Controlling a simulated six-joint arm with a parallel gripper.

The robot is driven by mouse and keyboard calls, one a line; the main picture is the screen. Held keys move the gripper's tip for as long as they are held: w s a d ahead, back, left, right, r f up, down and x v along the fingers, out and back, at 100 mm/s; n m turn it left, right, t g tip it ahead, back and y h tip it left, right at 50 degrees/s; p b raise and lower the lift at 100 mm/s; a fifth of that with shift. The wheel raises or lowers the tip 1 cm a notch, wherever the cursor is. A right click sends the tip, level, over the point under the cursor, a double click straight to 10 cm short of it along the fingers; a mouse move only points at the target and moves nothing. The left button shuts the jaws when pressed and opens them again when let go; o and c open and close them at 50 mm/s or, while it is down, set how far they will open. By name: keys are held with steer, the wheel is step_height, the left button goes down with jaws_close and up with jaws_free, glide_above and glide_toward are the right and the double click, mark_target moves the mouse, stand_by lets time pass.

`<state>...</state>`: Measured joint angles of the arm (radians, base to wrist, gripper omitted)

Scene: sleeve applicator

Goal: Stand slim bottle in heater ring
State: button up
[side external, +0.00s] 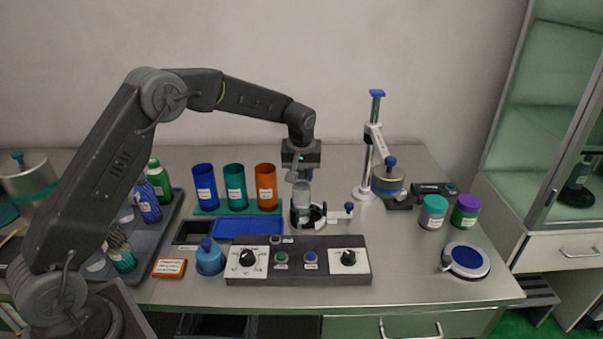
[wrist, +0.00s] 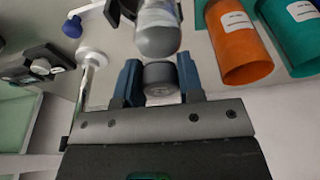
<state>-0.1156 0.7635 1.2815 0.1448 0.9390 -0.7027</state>
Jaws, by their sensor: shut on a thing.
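The slim bottle (side external: 302,194) is a clear, greyish bottle, roughly upright in the side view. In the wrist view its body (wrist: 157,32) and dark cap (wrist: 160,78) show. My gripper (side external: 302,172) is shut on the cap end, with one blue-grey finger on each side of it in the wrist view (wrist: 160,84). The heater ring (side external: 316,219) is a dark ring with a white side arm and blue knob. The bottle's lower end is at the ring's opening; I cannot tell whether it rests on the base.
A control panel (side external: 300,271) with knobs and buttons stands in front of the ring. Blue, teal and orange cylinders (side external: 266,187) stand left of it, behind a blue tray (side external: 248,226). A white post stand (side external: 365,190) rises to the right.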

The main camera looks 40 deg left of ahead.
steer(key=shift+r, duration=0.1)
steer(key=shift+r, duration=3.7)
steer(key=shift+w+d+f, duration=0.1)
steer(key=shift+w+d, duration=0.55)
steer(key=shift+w, duration=0.05)
steer(key=shift+f, duration=0.15)
steer(key=shift+f, duration=3.45)
